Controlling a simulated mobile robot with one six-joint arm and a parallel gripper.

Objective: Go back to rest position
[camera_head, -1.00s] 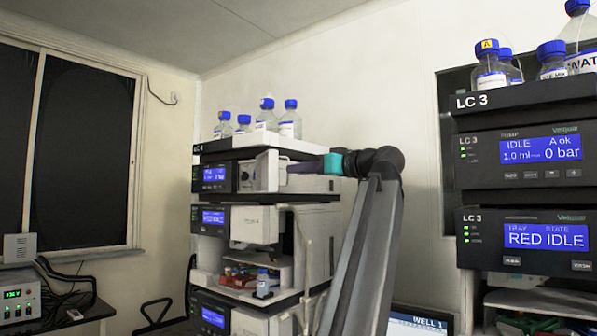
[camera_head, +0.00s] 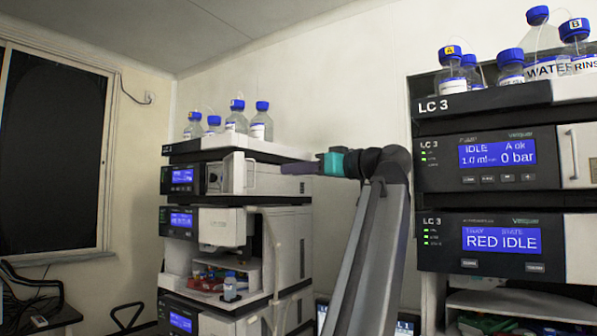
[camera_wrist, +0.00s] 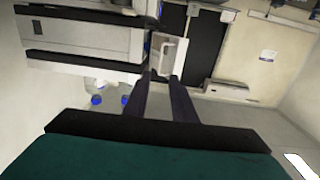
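My arm rises from the bottom of the head view to a dark elbow, then reaches left. My gripper (camera_head: 290,168) points left there, its dark fingers in front of the left instrument stack (camera_head: 290,240). In the wrist view its two dark fingers (camera_wrist: 163,78) are apart with nothing held between them. Beyond the fingertips is a white open panel with a handle (camera_wrist: 170,52). I cannot tell how far the tips are from it.
Blue-capped bottles (camera_head: 261,123) stand on the left stack. The LC 3 stack (camera_head: 480,160) stands close on the right, with bottles (camera_head: 509,66) on top and a screen reading "RED IDLE".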

